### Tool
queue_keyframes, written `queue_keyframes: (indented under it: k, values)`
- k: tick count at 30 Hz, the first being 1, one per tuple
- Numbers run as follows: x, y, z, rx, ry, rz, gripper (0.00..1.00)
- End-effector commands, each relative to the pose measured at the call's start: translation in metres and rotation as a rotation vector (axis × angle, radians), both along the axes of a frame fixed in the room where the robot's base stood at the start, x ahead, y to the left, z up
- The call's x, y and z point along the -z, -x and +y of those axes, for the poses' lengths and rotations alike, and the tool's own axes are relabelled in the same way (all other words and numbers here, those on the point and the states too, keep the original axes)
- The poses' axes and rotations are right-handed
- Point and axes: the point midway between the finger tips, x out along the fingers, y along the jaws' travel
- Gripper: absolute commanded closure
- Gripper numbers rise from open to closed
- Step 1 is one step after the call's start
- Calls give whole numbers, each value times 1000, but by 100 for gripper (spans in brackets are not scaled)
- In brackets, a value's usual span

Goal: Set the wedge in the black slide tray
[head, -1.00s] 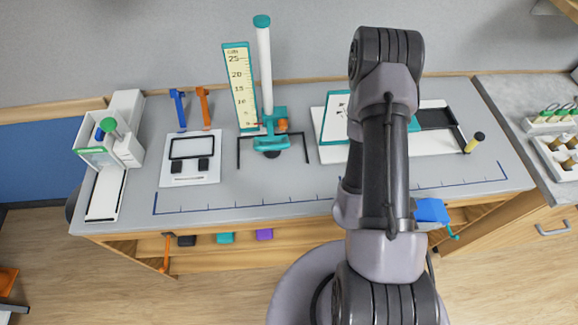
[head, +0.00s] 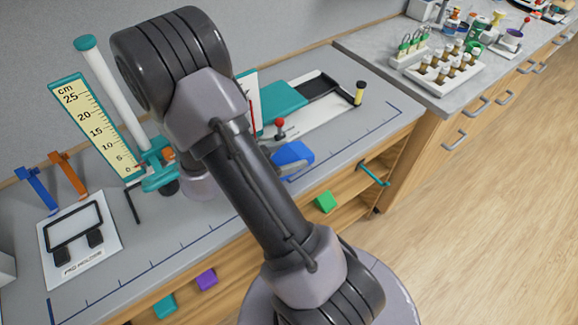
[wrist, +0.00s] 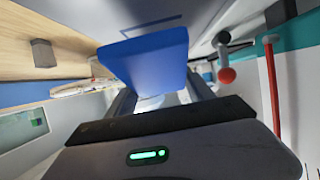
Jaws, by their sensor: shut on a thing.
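My gripper (wrist: 160,103) is shut on a blue block, the wedge (wrist: 146,60), which sticks out ahead of the jaws in the wrist view. In the head view the wedge (head: 292,157) shows beside my arm, over the front right part of the bench top; the jaws are hidden behind the arm there. I cannot tell its exact height above the bench. The black slide tray (head: 328,85) lies at the far right on a white board, beside a teal plate (head: 277,103). The tray looks empty and is apart from the wedge.
A red-knobbed post (head: 280,127) stands between the wedge and the board, close on the right in the wrist view (wrist: 226,74). A yellow, black-topped peg (head: 359,94) stands by the tray. An upright scale (head: 97,122) is at left. The front right bench top is mostly clear.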

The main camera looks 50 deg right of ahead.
Motion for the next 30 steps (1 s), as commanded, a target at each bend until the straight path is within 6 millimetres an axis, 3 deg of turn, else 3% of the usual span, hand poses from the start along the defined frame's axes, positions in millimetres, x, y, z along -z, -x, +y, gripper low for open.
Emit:
queue_keyframes:
  k: [4,14,15,17,27,30]
  values:
    - [33,1,0,-1,-1,3,78]
    - [33,1,0,0,0,1,78]
    - [32,1,0,-1,0,1,31]
    - [32,1,0,0,0,1,19]
    - [29,1,0,-1,0,0,17]
    - [20,-4,15,-5,1,0,17]
